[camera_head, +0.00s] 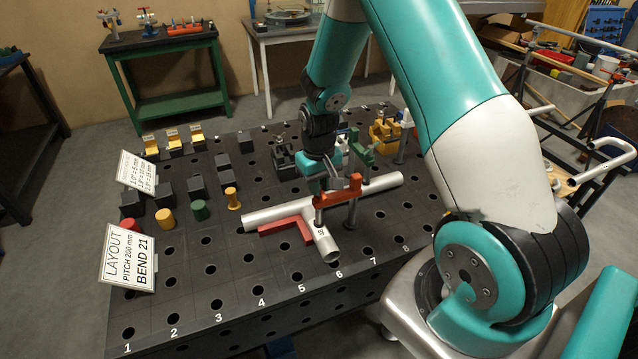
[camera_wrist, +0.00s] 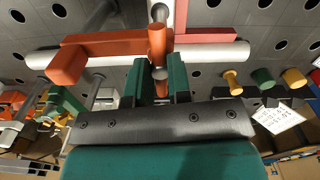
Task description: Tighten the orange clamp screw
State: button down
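The orange clamp (camera_head: 338,197) sits over the white pipe (camera_head: 380,186) near the middle of the bench; its arm (camera_wrist: 100,50) crosses the pipe in the wrist view. The clamp screw (camera_wrist: 157,45) shows as an orange bar with a grey round part beside it, just past my fingertips. My gripper (camera_wrist: 160,82) points down at the clamp, with a green finger on each side of the bar's near end. A narrow gap shows between the fingers, with orange in it. I cannot tell whether they touch the bar. In the head view my gripper (camera_head: 331,181) partly hides the screw.
A red angle piece (camera_head: 286,228) lies beside a short pipe branch (camera_head: 322,241). A grey post (camera_head: 353,208) stands close to the clamp. A green clamp (camera_head: 360,150) and yellow block (camera_head: 385,130) stand behind.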

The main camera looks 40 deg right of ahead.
jog(key=shift+n, duration=0.7)
jog(key=c, duration=1)
grip_release()
jog(key=shift+o, duration=0.2)
jog(key=shift+b, duration=0.3)
notch_tip(320, 180, up, 18)
jog(key=b, duration=0.3)
jog(key=shift+f+b, duration=0.25)
jog(key=shift+b, duration=0.1)
